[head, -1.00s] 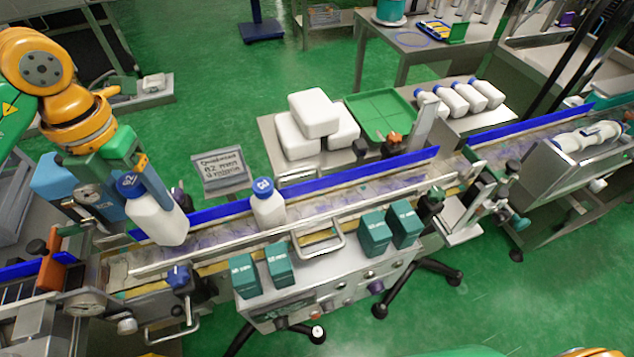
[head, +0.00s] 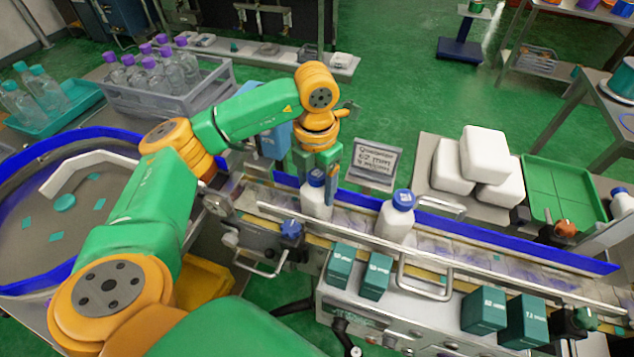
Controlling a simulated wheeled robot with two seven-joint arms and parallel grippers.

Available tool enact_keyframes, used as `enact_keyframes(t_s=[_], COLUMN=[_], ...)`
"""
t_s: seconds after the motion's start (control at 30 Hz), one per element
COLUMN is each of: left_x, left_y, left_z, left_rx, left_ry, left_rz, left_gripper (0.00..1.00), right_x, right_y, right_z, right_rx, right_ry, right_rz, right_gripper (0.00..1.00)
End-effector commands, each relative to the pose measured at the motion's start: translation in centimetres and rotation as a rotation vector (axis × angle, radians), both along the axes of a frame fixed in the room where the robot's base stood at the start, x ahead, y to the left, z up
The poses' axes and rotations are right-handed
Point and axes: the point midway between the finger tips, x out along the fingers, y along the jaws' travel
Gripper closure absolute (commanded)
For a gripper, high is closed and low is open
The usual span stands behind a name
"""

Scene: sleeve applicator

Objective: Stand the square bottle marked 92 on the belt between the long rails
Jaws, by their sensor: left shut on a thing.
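My left gripper (head: 318,181) is shut on a white square bottle (head: 316,205) with a blue cap, its fingers pointing down on either side of the cap and neck. The bottle is upright between the long rails; its base is partly hidden by the front rail, so I cannot tell whether it touches the belt (head: 455,243). The mark on its cap is not readable now. A second white bottle (head: 397,222) with a marked blue cap stands on the belt to the right. The blue back rail (head: 500,238) runs behind both. My right gripper is out of view.
Teal boxes (head: 340,265) stand on the machine front beside a metal handle (head: 425,275). A sign (head: 374,163) stands behind the back rail. White blocks (head: 486,152) and a green tray (head: 562,190) lie behind. The belt right of the second bottle is clear.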

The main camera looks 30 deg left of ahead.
Motion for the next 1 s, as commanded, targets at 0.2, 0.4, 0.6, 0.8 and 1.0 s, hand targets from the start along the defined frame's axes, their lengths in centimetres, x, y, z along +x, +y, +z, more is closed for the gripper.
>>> enact_keyframes(t_s=[0.2, 0.4, 0.6, 0.8, 1.0], left_x=[0.0, 0.0, 0.0, 0.2, 0.1], left_y=[0.0, 0.0, 0.0, 0.0, 0.0], left_z=[-0.3, -0.3, 0.4, 4.7, 10.3], left_rx=[0.000, 0.000, 0.000, -0.001, 0.001], left_ry=[0.000, 0.000, 0.000, -0.007, -0.004], left_rz=[0.000, 0.000, 0.001, 0.001, 0.002], left_gripper=[0.15, 0.01, 0.01, 0.01, 0.01], right_x=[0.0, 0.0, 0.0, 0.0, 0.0], right_y=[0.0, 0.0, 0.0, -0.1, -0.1], right_z=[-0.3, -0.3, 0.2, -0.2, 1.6], right_rx=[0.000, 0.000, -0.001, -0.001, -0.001], right_ry=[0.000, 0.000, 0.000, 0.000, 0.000], right_rz=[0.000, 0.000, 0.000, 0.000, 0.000], right_gripper=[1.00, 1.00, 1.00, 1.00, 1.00])
